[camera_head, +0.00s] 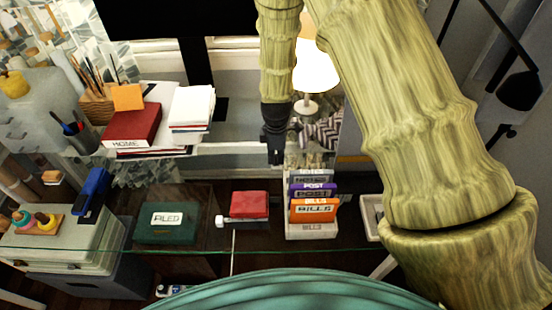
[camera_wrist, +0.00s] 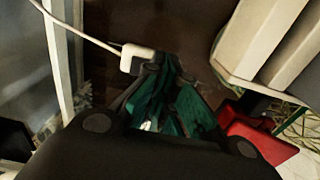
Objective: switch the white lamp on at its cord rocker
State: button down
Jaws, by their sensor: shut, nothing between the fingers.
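The white lamp (camera_head: 318,66) stands at the back, partly behind my arm; its shade looks bright white, and I cannot tell for sure whether it is lit. Its small base (camera_head: 306,106) shows below the shade. My gripper (camera_head: 276,158) points down just left of the lamp base. In the wrist view a small white block on a white cord, which looks like the cord rocker (camera_wrist: 135,58), is at the upper middle. My shut, empty fingertips (camera_wrist: 166,62) are right beside it; I cannot tell whether they touch.
A letter holder with an orange bills card (camera_head: 314,210) stands just in front of my gripper. A red box (camera_head: 249,205) and a green filed box (camera_head: 167,222) lie to its left. Books and papers (camera_head: 191,107) are stacked further left. A striped item (camera_head: 325,130) lies to the right.

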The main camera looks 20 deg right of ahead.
aim_at(276, 163)
jog(key=shift+r+p, duration=2.4)
jog(key=shift+r, duration=1.1)
